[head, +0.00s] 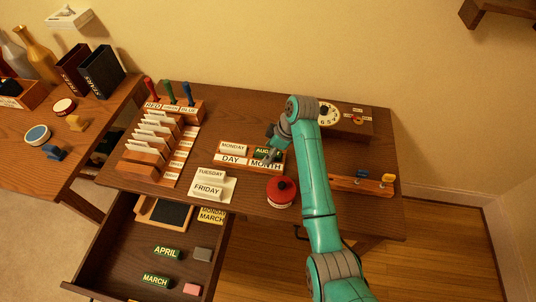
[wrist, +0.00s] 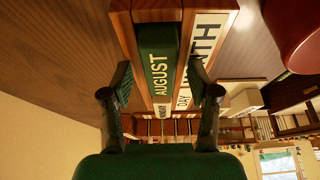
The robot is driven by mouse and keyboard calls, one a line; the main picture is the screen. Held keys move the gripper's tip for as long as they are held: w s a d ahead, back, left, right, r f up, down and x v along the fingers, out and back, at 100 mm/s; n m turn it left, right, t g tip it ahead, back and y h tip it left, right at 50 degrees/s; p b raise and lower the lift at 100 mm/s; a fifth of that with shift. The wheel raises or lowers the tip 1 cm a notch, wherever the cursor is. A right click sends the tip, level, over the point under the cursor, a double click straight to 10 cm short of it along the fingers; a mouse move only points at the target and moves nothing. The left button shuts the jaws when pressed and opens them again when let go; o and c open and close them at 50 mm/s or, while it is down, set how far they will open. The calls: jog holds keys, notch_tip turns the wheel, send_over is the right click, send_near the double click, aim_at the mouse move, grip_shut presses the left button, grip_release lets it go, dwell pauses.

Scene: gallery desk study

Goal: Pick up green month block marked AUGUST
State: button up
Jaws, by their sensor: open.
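The green AUGUST block (head: 262,151) sits in the MONTH side of a wooden holder (head: 222,165) labelled DAY and MONTH, beside a white MONDAY block (head: 232,146). My gripper (head: 271,156) is over the block's right end and hides part of it. In the wrist view the AUGUST block (wrist: 158,75) lies between the two dark fingers of my open gripper (wrist: 161,82). The fingers stand to either side of the block, with a gap visible; I cannot tell their exact height over it.
White TUESDAY (head: 211,174) and FRIDAY (head: 208,190) blocks stand left of a red-lidded round tin (head: 281,191), close to my arm. The open drawer (head: 122,254) holds green APRIL (head: 166,252) and MARCH (head: 157,280) blocks. A card rack (head: 147,151) stands left on the desk.

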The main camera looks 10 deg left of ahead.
jog(key=shift+f, duration=0.1)
grip_shut()
jog(key=shift+s, duration=0.1)
